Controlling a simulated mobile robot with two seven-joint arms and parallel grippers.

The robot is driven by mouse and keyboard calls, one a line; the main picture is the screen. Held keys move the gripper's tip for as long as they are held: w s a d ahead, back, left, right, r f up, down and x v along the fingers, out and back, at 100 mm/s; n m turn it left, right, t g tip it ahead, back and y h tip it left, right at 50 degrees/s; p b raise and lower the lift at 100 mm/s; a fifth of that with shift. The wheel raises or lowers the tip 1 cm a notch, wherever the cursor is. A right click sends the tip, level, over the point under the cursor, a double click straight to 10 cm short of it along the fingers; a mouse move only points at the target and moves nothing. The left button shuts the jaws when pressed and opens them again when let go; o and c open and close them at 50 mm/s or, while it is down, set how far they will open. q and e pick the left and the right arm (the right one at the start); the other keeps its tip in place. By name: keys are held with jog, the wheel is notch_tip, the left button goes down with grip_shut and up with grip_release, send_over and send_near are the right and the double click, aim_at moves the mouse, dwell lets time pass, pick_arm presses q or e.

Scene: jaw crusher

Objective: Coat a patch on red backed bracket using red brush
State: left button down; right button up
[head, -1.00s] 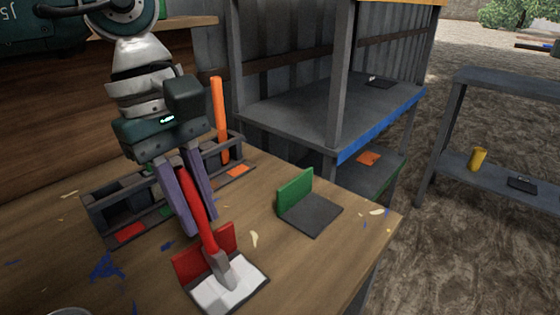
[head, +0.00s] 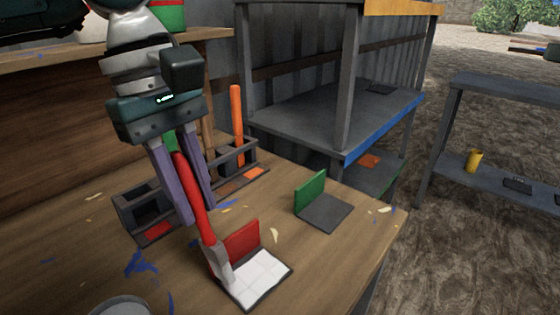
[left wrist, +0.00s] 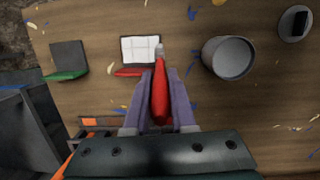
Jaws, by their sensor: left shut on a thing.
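My left gripper (head: 201,212) is shut on the red brush (head: 195,195), which hangs tilted with its grey head down. The red backed bracket (head: 241,243) lies on the workbench with its red back upright. Its flat plate is white with faint grid lines and a dark edge. The brush head (head: 221,266) is at the plate's left edge; I cannot tell whether it touches. In the left wrist view, the red brush (left wrist: 160,98) is between the fingers, with its tip at the right edge of the bracket's white plate (left wrist: 138,49). My right gripper is not in view.
A green backed bracket (head: 325,211) stands to the right on the workbench. A dark rack (head: 130,212) behind holds an orange brush (head: 237,125). A grey can (left wrist: 228,57) stands near the bracket. Grey shelves (head: 320,112) are beyond the bench. Paint flecks dot the wood.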

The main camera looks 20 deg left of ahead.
aim_at(180, 151)
pick_arm(q)
notch_tip(180, 151, up, 3)
jog(key=shift+r+p, duration=0.15)
jog(key=shift+p, duration=0.75)
jog(key=shift+r, duration=0.15)
